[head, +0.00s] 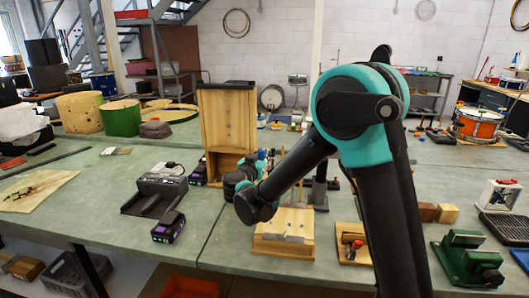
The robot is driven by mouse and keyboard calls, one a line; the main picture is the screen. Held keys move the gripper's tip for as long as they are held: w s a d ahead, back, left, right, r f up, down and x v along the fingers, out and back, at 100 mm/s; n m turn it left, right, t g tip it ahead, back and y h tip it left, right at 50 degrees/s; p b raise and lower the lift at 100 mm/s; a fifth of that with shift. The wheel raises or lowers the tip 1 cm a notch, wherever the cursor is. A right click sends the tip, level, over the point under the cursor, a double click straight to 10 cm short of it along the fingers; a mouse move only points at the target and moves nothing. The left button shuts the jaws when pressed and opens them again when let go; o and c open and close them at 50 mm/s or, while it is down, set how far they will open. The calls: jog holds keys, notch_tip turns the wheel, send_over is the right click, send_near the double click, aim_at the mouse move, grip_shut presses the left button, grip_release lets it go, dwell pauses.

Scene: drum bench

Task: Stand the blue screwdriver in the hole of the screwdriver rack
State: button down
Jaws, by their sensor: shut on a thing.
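A light wooden block (284,245) with a pale top plate stands on the bench below my wrist.
A tall wooden cabinet (228,118) stands behind my gripper. A black charger (155,195) and battery (168,227) lie to the left. A wooden holder with a red item (352,243) and a green vise (467,258) stand to the right. The bench (105,180) has bare room at left.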

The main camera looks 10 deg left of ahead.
jog(key=shift+f, duration=0.1)
jog(key=c, duration=1.3)
grip_release()
jog(key=s+a, duration=0.1)
jog(key=s, duration=1.1)
jog(key=shift+a, duration=0.3)
